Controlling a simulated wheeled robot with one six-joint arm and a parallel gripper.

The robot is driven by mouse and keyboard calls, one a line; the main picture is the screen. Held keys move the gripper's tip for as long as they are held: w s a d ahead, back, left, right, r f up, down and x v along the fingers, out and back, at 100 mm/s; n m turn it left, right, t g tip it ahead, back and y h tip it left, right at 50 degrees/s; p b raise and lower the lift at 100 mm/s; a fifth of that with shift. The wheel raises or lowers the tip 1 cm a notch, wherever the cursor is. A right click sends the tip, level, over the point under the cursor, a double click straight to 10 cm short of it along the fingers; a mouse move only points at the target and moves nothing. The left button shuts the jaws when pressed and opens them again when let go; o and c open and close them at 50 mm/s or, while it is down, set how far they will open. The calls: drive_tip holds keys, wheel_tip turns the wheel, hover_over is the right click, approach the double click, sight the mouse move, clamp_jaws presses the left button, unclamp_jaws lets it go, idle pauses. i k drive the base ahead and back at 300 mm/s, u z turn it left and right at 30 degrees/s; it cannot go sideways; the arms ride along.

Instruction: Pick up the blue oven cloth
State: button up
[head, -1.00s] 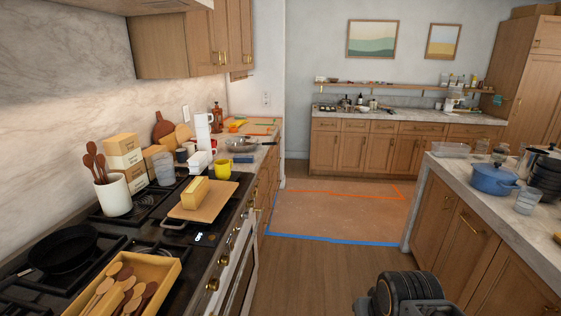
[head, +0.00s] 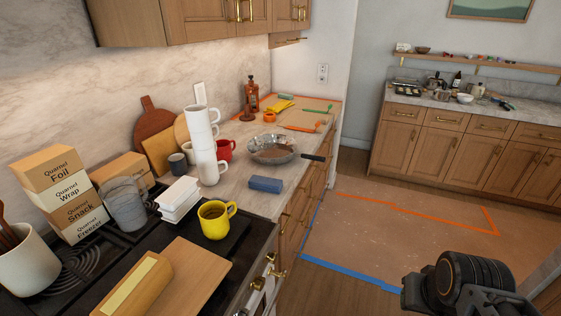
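A small blue folded block, which looks like the blue oven cloth (head: 265,184), lies on the marble counter just past the stove's far end. It is near the counter's front edge, in front of the steel pan (head: 272,149). Nothing covers it. A dark part of my arm shows at the bottom right, over the floor and well apart from the cloth. My gripper's fingers are not in view.
A yellow mug (head: 215,219), stacked white dishes (head: 177,199) and a tall stack of white mugs (head: 206,150) stand near the cloth. A wooden board (head: 190,270) lies on the stove. Floor is open right of the counter, with taped areas.

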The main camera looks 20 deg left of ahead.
sight(261, 183)
drive_tip(key=i, duration=2.2)
drive_tip(key=u, duration=3.2)
